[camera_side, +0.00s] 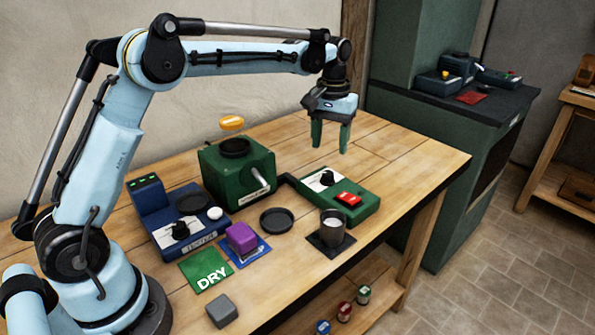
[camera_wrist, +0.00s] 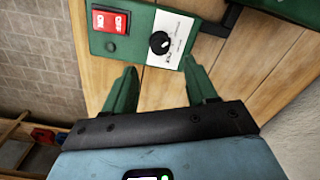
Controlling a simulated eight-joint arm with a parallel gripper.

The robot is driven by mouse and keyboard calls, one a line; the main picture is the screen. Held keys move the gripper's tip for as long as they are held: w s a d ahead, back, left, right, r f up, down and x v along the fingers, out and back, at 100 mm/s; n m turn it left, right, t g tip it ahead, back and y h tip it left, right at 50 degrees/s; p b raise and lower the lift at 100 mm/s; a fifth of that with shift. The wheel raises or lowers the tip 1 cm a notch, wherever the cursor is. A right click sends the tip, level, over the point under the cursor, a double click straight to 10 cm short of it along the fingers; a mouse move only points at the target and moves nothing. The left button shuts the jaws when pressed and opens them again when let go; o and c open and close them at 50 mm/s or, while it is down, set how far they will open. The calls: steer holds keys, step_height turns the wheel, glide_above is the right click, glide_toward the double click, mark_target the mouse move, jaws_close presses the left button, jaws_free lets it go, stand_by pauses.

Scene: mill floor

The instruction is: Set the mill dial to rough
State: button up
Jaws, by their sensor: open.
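The mill dial is a black round knob (camera_side: 327,178) on a white plate at the back end of a green control box (camera_side: 364,210). The wrist view shows the dial (camera_wrist: 159,42) just beyond my fingertips, with a light mark on it. The plate's lettering is too small to read, so the setting cannot be told. My gripper (camera_side: 331,143) is open and empty, its green fingers pointing down above the dial end of the box, apart from it. In the wrist view my gripper (camera_wrist: 160,69) has its fingers spread. The green mill (camera_side: 222,185) stands left of the box.
A red switch (camera_side: 349,199) sits beside the dial on the same box. A dark cup (camera_side: 332,230), a black dish (camera_side: 277,220), a blue device with a knob (camera_side: 160,236) and a purple block (camera_side: 241,238) stand nearby. The table's right end is clear.

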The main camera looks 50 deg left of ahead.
steer(key=shift+r, duration=2.15)
steer(key=s+d+r+m+t, duration=0.2)
steer(key=s+r+t, duration=0.15)
steer(key=s, duration=0.75)
steer(key=s+d+f+m+t, duration=0.1)
steer(key=s+f+m+t, duration=0.1)
steer(key=s+f, duration=0.4)
steer(key=shift+s+d+f+m+t, duration=0.35)
steer(key=shift+s+t, duration=0.5)
steer(key=shift+s, duration=1.55)
steer(key=shift+a, duration=0.1)
